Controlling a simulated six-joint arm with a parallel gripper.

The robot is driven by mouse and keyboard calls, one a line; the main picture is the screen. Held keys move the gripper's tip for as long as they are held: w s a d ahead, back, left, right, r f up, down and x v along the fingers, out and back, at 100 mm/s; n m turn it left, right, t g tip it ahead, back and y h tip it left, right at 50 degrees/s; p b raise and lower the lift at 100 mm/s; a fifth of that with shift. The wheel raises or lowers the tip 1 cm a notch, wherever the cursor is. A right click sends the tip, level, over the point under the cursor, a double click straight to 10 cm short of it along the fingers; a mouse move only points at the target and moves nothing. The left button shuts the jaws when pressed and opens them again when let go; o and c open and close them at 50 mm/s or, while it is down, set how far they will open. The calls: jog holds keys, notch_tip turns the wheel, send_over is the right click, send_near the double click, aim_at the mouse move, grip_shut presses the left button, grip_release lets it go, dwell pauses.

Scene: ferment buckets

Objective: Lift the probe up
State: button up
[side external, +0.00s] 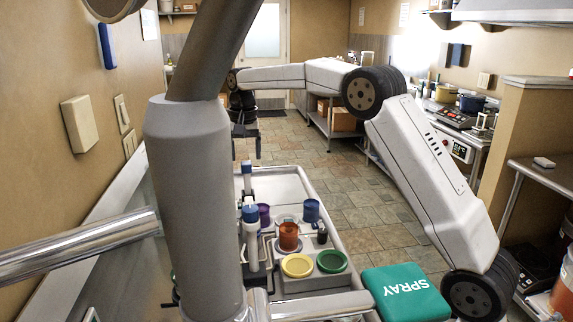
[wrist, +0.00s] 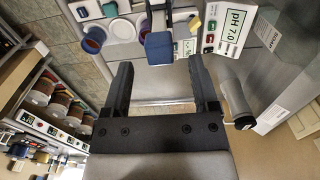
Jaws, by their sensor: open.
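A slim, upright blue-capped piece that looks like the probe (side external: 250,235) stands among the cups on the metal work surface in the side view. A second blue-topped upright piece (side external: 247,170) stands behind it; I cannot tell for sure which is the probe. In the wrist view a blue block (wrist: 158,46) on a grey shaft shows just beyond my fingertips. My gripper (side external: 246,152) is open and empty, with its fingers pointing down above the far part of the surface. In the wrist view my gripper (wrist: 160,64) has wide-apart fingers on either side of the blue block's line.
A green SPRAY box (side external: 405,292) is at the front right. A pH 7.0 card (wrist: 232,30) shows in the wrist view.

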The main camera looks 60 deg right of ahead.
jog(key=shift+r, duration=2.8)
